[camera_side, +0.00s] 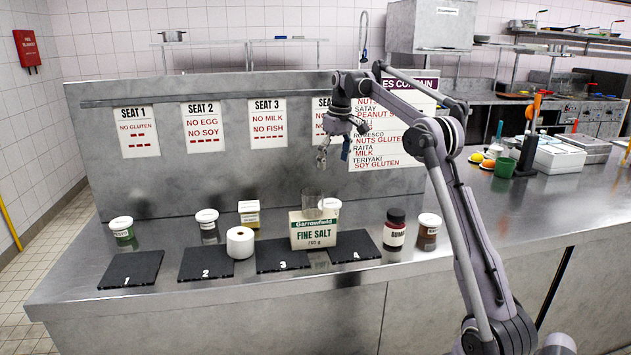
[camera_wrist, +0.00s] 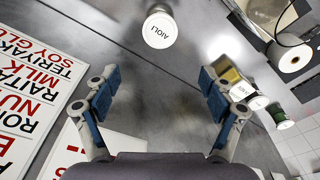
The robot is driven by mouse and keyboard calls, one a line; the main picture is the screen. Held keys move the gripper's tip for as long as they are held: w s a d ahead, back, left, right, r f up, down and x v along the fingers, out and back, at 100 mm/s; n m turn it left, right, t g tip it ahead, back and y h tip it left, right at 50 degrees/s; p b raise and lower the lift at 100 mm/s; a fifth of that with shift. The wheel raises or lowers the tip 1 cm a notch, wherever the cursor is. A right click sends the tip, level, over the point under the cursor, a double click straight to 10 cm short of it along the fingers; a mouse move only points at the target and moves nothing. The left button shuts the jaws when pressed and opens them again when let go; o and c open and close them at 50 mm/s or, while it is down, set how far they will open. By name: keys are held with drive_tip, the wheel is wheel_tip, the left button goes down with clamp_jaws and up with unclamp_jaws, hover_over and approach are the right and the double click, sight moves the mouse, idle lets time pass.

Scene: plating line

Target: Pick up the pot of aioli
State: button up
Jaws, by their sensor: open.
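The pot of aioli (camera_wrist: 158,30) shows its white lid, lettered AIOLI, at the top of the wrist view, beyond my fingertips. In the side view a white-lidded pot (camera_side: 331,205) stands behind the salt box, which hides its lower part; its label cannot be read there, but its place matches the aioli. My gripper (camera_side: 335,155) hangs above the counter near the back panel, higher than the pot and apart from it. In the wrist view my gripper (camera_wrist: 160,90) has its two blue-padded fingers spread wide, with nothing between them.
A white roll (camera_side: 240,242), a yellow box (camera_side: 249,213) and other pots stand left; a dark-capped bottle (camera_side: 394,229) stands right. Numbered black slates (camera_side: 207,263) line the front.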

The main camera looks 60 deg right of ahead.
wheel_tip(320, 180, down, 4)
hover_over(331, 203)
wheel_tip(331, 203, down, 6)
drive_tip(key=shift+r, duration=0.2)
drive_tip(key=shift+w+d+f, duration=0.1)
drive_tip(key=shift+d+f, duration=0.05)
drive_tip(key=shift+f, duration=2.55)
drive_tip(key=c, duration=1.2)
